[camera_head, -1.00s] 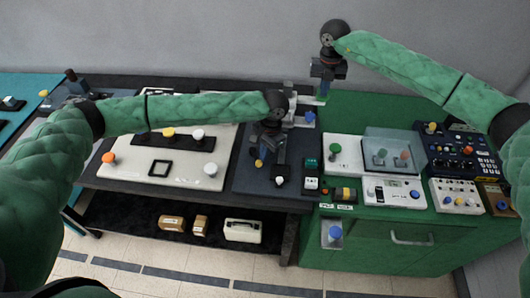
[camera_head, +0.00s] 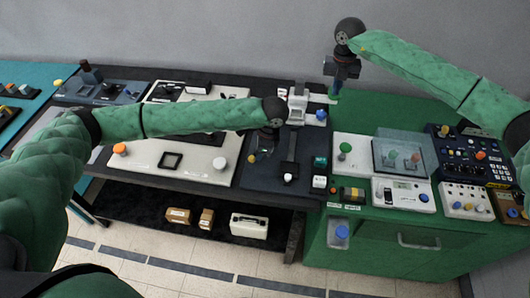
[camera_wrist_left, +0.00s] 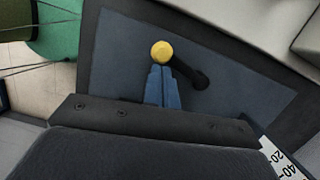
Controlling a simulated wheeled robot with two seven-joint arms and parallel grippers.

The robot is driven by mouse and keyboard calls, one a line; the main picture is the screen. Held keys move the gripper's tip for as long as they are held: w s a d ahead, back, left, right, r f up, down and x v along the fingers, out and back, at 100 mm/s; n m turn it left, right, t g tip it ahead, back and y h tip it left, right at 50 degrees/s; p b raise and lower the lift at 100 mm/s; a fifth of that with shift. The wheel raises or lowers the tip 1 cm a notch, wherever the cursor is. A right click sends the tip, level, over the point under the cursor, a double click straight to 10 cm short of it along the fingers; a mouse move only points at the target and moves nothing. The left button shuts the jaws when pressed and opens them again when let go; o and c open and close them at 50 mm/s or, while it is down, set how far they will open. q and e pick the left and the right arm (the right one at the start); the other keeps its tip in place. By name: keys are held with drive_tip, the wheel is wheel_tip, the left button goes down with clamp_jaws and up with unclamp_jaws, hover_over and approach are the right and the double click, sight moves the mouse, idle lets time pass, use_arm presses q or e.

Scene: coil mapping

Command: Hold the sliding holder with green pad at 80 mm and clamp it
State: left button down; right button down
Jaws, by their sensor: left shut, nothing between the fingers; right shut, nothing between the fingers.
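A dark board (camera_head: 268,178) carries a long slot with a white knob (camera_head: 288,177) at its near end. A grey-white holder (camera_head: 298,103) and a blue knob (camera_head: 321,114) stand at its far end. A small green piece (camera_head: 332,96), possibly the green pad, shows under my right gripper (camera_head: 335,91); I cannot tell whether they touch. My right gripper is shut, pointing down. My left gripper (camera_wrist_left: 162,72) is shut and empty, its blue tips close to the yellow knob (camera_wrist_left: 161,52) of a black lever (camera_wrist_left: 198,81). A scale strip (camera_wrist_left: 281,157) shows 20 and 40.
A white panel (camera_head: 145,158) with an orange knob and a white knob lies left, partly under my left arm. A green bench (camera_head: 380,228) with a clear cover (camera_head: 405,153) and several control boxes stands right. Boxes sit on the shelf below.

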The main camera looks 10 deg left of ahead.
use_arm(q)
drive_tip(key=shift+a+m, duration=0.4)
drive_tip(key=shift+m, duration=0.2)
drive_tip(key=shift+a, duration=0.45)
drive_tip(key=v, duration=1)
drive_tip(key=shift+s, duration=0.2)
use_arm(e)
drive_tip(key=shift+r, duration=0.1)
wheel_tip(320, 180, up, 8)
idle(1.2)
idle(0.4)
